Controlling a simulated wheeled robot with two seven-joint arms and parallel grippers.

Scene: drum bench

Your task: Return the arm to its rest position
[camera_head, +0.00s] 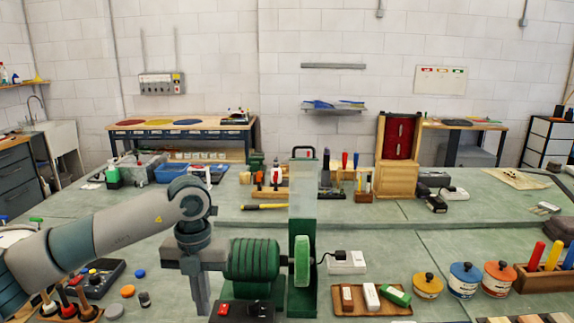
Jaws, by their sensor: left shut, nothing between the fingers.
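My left arm (105,238) comes in from the left, grey and white, and bends down at its wrist. My left gripper (201,300) points down at the front of the bench, shut and empty. It is just left of a green ribbed drum machine (252,259) with a green wheel (302,260) at its right side. I cannot tell whether the gripper touches the machine. My right gripper is not in view.
A dark control box (92,278) with knobs and loose coloured discs (127,291) lie under and near my arm. A wooden tray (345,308), lidded pots (464,280) and a marker rack (545,279) stand to the right.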

